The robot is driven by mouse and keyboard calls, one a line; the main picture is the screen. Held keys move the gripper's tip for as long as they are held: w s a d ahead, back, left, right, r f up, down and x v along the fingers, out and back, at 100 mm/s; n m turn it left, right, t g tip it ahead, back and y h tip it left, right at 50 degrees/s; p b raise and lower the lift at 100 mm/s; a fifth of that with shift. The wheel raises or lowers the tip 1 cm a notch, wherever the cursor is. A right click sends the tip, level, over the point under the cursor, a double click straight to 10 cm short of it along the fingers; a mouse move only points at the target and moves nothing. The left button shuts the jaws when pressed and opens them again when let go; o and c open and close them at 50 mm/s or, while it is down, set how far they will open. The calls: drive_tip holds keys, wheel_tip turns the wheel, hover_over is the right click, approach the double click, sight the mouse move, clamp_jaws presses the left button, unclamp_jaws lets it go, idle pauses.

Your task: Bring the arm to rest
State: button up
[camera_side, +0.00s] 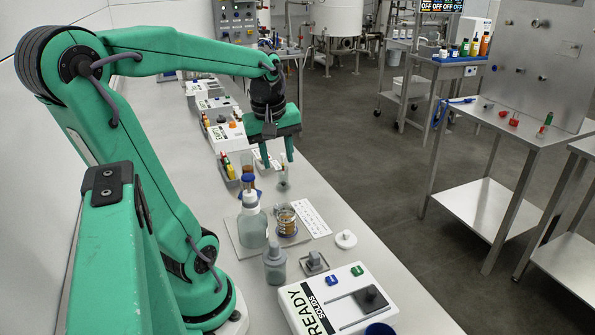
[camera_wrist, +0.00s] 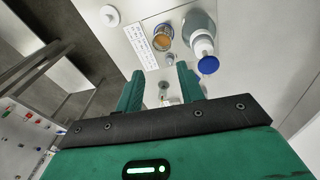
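My gripper (camera_side: 276,160) is open and empty, with two green fingers pointing down above the bench. In the side view it hangs over the area behind the clear bottle and the glass jar. In the wrist view my gripper (camera_wrist: 160,85) shows its two fingers apart, with a small clear vial (camera_wrist: 163,86) seen between them on the bench below. The vial also shows in the side view (camera_side: 283,181), under the right finger. I cannot tell exactly how high the fingers are above it.
A clear bottle with white top (camera_side: 252,222), a glass jar with amber contents (camera_side: 286,219), a grey bottle (camera_side: 274,263), a white lid (camera_side: 346,239) and a white READY device (camera_side: 338,305) stand on the bench nearer the camera. Other devices (camera_side: 228,135) line the bench behind. The aisle is free.

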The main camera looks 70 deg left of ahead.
drive_tip(key=d+m+t+h, duration=0.1)
drive_tip(key=d+m+t, duration=0.2)
drive_tip(key=d+m, duration=1.3)
drive_tip(key=shift+r+m+t, duration=0.2)
drive_tip(key=shift+m+t, duration=0.2)
idle(0.5)
